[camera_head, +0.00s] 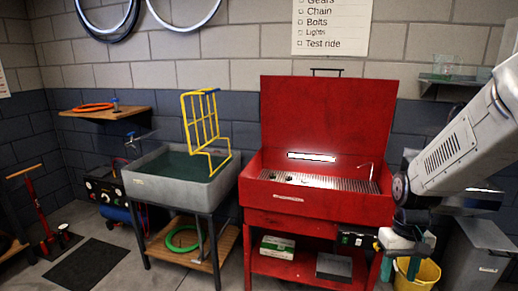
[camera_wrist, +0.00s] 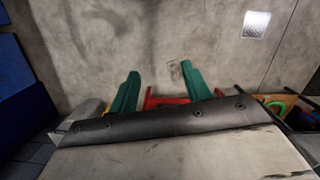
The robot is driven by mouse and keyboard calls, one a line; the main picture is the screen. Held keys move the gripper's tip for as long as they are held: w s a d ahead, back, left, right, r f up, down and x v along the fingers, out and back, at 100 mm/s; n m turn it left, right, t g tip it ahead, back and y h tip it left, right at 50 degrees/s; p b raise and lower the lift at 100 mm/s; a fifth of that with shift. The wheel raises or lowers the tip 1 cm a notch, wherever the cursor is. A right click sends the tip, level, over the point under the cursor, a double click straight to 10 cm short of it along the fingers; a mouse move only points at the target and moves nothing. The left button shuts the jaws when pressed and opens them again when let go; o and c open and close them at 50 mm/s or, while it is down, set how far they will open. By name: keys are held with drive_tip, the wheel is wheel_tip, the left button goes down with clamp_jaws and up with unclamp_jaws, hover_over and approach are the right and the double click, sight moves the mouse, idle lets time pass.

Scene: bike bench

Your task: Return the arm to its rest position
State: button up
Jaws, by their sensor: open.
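My gripper (camera_head: 401,262) hangs at the right in the head view, fingers down, in front of the right side of the red parts washer (camera_head: 327,100). In the wrist view its two green fingers (camera_wrist: 160,84) stand well apart with nothing held between them. A bit of red shows behind the gap; I cannot tell what part it is. My pale arm reaches in from the right edge. A yellow bucket (camera_head: 426,275) is low behind the gripper, partly hidden by it.
A grey sink (camera_head: 172,190) with a yellow rack (camera_head: 204,125) stands left of the washer. Boxes lie on the washer's lower shelf (camera_head: 298,267). A grey bin (camera_head: 478,260) is at the right. A wall shelf (camera_head: 452,79) holds glassware. Floor is open at the front left.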

drive_tip(key=s+a+r+t, duration=0.1)
drive_tip(key=s+a+r, duration=0.2)
drive_tip(key=s+r, duration=0.5)
drive_tip(key=s+a+r+t, duration=0.2)
drive_tip(key=s+a+r, duration=0.1)
drive_tip(key=s+r, duration=0.5)
drive_tip(key=shift+s+a, duration=0.2)
drive_tip(key=shift+s, duration=1.4)
drive_tip(key=shift+r, duration=0.1)
drive_tip(key=shift+c, duration=0.3)
